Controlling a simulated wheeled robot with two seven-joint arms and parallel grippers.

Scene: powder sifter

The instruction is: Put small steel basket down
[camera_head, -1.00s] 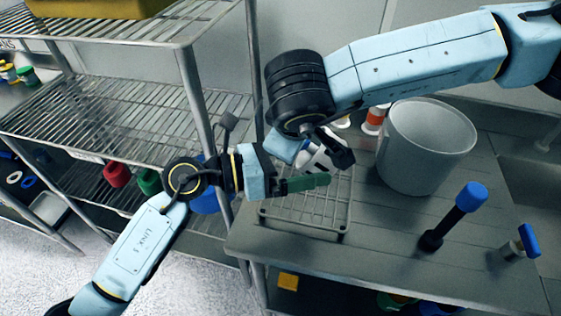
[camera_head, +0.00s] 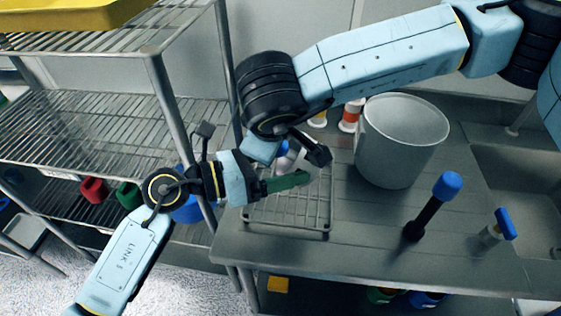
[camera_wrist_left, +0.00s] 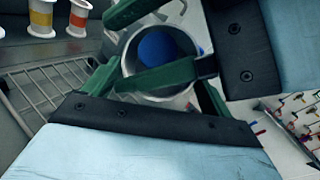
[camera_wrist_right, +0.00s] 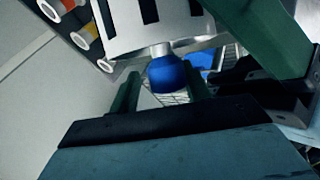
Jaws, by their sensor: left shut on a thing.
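A small steel basket (camera_wrist_left: 128,58), a shiny cylinder, shows in the left wrist view with a round blue knob (camera_wrist_left: 158,46) inside its outline. My left gripper (camera_wrist_left: 155,85) is shut on the basket, its green fingers on either side. In the head view the left gripper (camera_head: 288,182) hangs over a wire rack (camera_head: 288,222); whether anything touches the rack is unclear. In the right wrist view the basket (camera_wrist_right: 150,20) and knob (camera_wrist_right: 167,73) show again. My right gripper (camera_wrist_right: 160,82) is open, its fingertips beside the knob with a small gap.
A large grey pot (camera_head: 402,145) stands right of the rack. A blue-topped black tool (camera_head: 430,210) and a smaller blue-handled item (camera_head: 498,228) stand farther right. Orange-and-white jars (camera_head: 350,116) stand behind. Wire shelving (camera_head: 105,130) is at left, a sink (camera_head: 510,180) at right.

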